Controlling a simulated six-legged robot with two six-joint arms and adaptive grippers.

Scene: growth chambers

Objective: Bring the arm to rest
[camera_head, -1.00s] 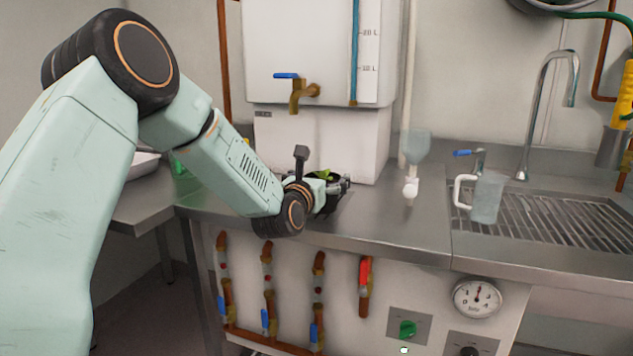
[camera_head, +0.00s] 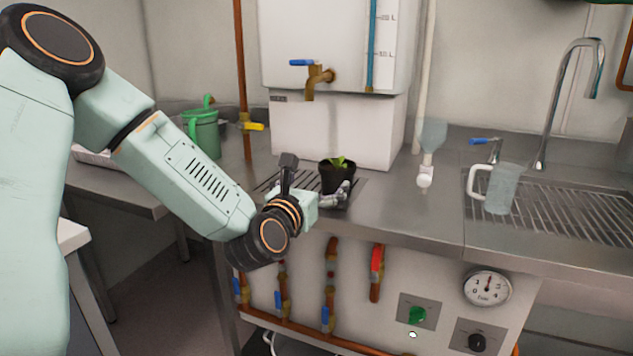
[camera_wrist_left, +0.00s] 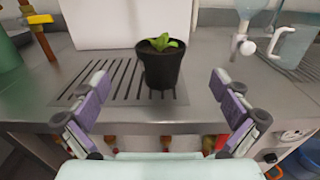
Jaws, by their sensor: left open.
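My left gripper (camera_head: 334,198) is at the front edge of the steel counter, just in front of a black pot with a green seedling (camera_head: 337,176). In the left wrist view the gripper (camera_wrist_left: 160,92) is open, its two purple-padded fingers wide apart. The pot (camera_wrist_left: 161,70) stands upright beyond and between the fingers, on the slotted drain grate (camera_wrist_left: 120,84), with clear space on both sides. The left arm reaches in from the left of the head view, its elbow high. My right gripper is in neither view.
A white tank with a brass tap (camera_head: 318,76) stands behind the pot. A clear jug (camera_head: 500,190) stands on the right drainer below a tall faucet (camera_head: 575,90). A green watering can (camera_head: 204,132) is at the back left. Valves and a gauge (camera_head: 487,287) line the counter front.

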